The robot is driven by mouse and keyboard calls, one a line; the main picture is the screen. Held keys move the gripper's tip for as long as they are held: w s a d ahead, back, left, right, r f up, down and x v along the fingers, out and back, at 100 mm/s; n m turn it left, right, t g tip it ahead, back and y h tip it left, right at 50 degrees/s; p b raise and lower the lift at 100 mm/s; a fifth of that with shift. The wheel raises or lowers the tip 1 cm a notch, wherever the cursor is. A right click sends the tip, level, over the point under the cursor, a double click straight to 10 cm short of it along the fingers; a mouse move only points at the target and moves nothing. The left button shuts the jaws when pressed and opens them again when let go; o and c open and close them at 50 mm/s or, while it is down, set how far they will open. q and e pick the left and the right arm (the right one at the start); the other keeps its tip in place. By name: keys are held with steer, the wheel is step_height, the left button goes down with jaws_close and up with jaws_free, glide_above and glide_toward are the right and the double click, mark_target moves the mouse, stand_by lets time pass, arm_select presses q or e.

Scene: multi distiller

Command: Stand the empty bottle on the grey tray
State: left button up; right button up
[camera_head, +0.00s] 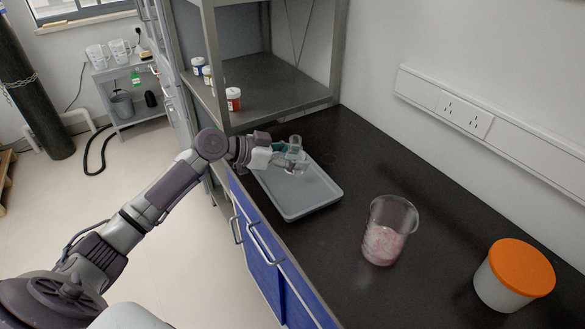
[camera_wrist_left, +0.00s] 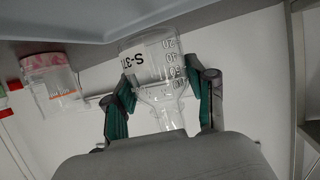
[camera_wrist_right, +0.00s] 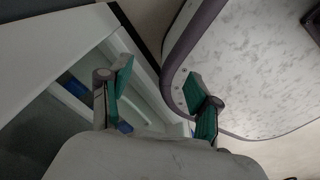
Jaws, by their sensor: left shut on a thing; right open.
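The clear bottle (camera_head: 294,160) is upright over the far part of the grey tray (camera_head: 312,197) on the black counter. My left gripper (camera_head: 279,154) is shut on the bottle, reaching it from the left. In the left wrist view, which is upside down, the fingers (camera_wrist_left: 162,76) sit on both sides of the bottle (camera_wrist_left: 152,50). Its base is close to the tray (camera_wrist_left: 85,22), but I cannot tell whether they touch. My right gripper (camera_wrist_right: 160,82) is open and empty, and outside the head view.
A beaker with pink-white contents (camera_head: 384,240) stands in front of the tray's right side. An orange-lidded container (camera_head: 513,277) is at the near right. A metal shelf (camera_head: 275,85) with small jars stands behind the tray. The near part of the tray is clear.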

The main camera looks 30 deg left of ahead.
arm_select(q)
steer(key=shift+w+a+f, duration=0.3)
steer(key=shift+a+f, duration=0.1)
steer(key=shift+f, duration=0.05)
step_height(320, 180, down, 3)
steer(key=shift+f+p, duration=0.15)
steer(key=shift+p, duration=0.25)
steer(key=shift+f, duration=0.2)
steer(key=o, duration=1.4)
steer(key=shift+s, duration=0.1)
steer(key=b+v, duration=0.2)
steer(key=v, duration=0.9)
steer(key=shift+s+a+r, duration=0.2)
steer(key=shift+s+a, duration=0.05)
steer(key=shift+a, duration=0.1)
